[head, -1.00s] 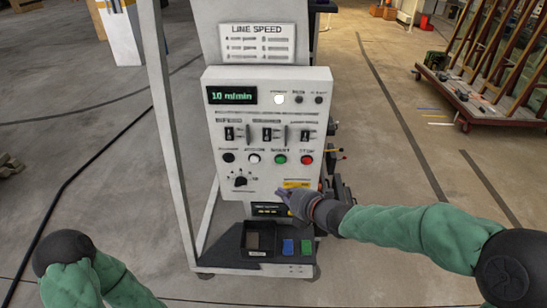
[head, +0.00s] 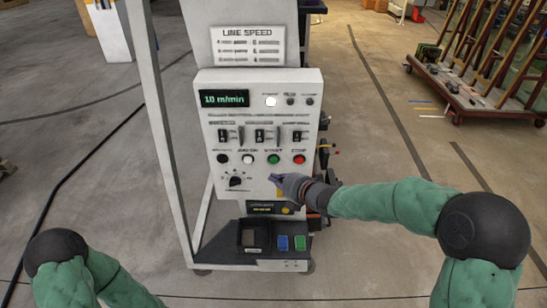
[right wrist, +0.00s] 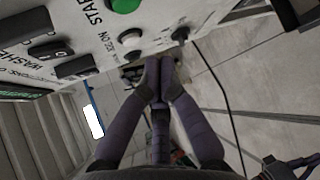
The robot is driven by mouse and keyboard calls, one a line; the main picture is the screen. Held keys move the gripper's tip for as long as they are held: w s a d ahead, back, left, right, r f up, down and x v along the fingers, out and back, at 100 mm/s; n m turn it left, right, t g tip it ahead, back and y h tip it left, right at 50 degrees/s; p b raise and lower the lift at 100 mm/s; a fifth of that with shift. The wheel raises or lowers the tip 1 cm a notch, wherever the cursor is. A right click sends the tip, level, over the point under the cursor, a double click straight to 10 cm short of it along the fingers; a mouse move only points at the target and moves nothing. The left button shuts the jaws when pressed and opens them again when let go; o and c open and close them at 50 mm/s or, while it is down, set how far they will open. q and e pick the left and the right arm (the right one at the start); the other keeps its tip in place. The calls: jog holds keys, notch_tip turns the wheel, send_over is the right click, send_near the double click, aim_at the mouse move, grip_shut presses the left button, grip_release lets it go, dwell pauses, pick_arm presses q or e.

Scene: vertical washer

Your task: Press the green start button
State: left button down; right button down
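The green start button (head: 273,159) sits on the white control panel (head: 305,125), between a white button (head: 248,158) and the red stop button (head: 299,159). In the right wrist view the green button (right wrist: 124,4) is at the top edge, partly cut off. My right gripper (head: 274,179) is just below the green button in the head view, in front of the panel. In the right wrist view its fingertips (right wrist: 160,64) are together with nothing seen between them. Whether they touch the panel is unclear. My left arm shows at lower left; its gripper is out of view.
A rotary knob (head: 236,181) and a black button (head: 222,158) are left of my right gripper. Toggle switches are above. A dark tray (head: 225,257) with blue and green items is below the panel. A red cart (head: 480,95) stands at the far right.

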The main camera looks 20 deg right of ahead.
aim_at(271, 163)
jog(key=shift+w+d+p, duration=0.15)
jog(key=shift+w+d, duration=0.05)
jog(key=shift+w, duration=0.5)
jog(key=shift+w+d+p, duration=0.1)
jog(key=shift+w+d, duration=0.1)
jog(key=shift+w, duration=0.45)
jog(key=shift+w+d+p, duration=0.15)
jog(key=shift+w+d, duration=0.05)
jog(key=shift+w, duration=0.5)
jog(key=shift+w, duration=0.1)
jog(key=shift+w+d, duration=0.1)
jog(key=shift+w, duration=0.2)
jog(key=shift+w+d, duration=0.15)
jog(key=shift+w, duration=0.3)
dwell(0.8)
jog(key=shift+s+a+b, duration=0.25)
jog(key=shift+s+b, duration=0.55)
jog(key=shift+s, duration=0.05)
